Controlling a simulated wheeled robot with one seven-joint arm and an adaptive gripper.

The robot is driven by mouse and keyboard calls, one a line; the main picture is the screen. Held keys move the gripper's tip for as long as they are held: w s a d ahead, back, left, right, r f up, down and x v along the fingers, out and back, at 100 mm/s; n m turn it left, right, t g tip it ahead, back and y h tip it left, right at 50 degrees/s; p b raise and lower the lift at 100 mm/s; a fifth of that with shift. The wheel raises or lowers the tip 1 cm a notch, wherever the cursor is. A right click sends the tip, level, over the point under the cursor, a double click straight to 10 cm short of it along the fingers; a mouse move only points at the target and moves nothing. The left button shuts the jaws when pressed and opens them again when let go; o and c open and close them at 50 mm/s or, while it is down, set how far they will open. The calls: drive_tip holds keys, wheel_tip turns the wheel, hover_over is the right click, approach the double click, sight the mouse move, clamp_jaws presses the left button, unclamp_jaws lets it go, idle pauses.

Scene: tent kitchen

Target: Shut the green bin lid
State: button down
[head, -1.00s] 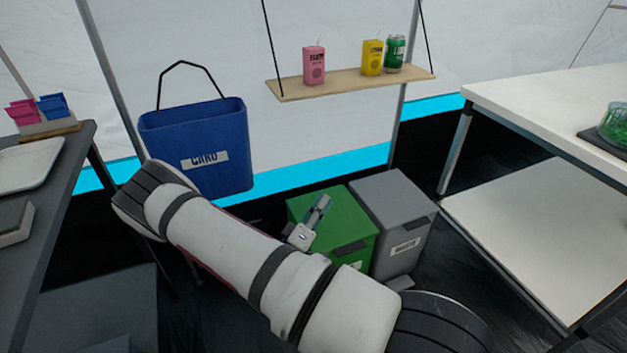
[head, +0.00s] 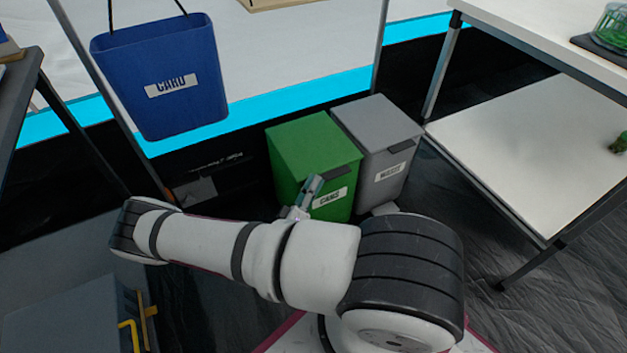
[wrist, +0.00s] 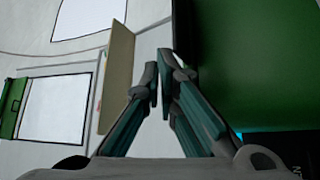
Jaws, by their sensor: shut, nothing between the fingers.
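The green bin (head: 283,171), labelled CANS, stands on the floor against the back wall. Its green lid (head: 312,142) lies flat across the top and looks shut, with no gap visible. My gripper (head: 315,181) is in front of the bin, its fingers overlapping the front face near the label. In the wrist view, my gripper's fingertips (wrist: 158,55) are together and hold nothing. A large green surface of the bin (wrist: 260,60) fills the right side there. I cannot tell whether the fingers touch it. My arm hides the floor in front of the bin.
A grey bin (head: 383,170) labelled WASTE stands close at the right. A blue CARD bin (head: 165,100) hangs at the left. A white two-level table (head: 530,160) is at the right, with dark floor between. A hanging wooden shelf (wrist: 117,75) shows in the wrist view.

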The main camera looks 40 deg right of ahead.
drive_tip(key=shift+f, duration=0.65)
drive_tip(key=v, duration=1.1)
drive_tip(key=shift+s+a+r, duration=0.2)
drive_tip(key=shift+a+r, duration=0.05)
drive_tip(key=shift+a, duration=0.2)
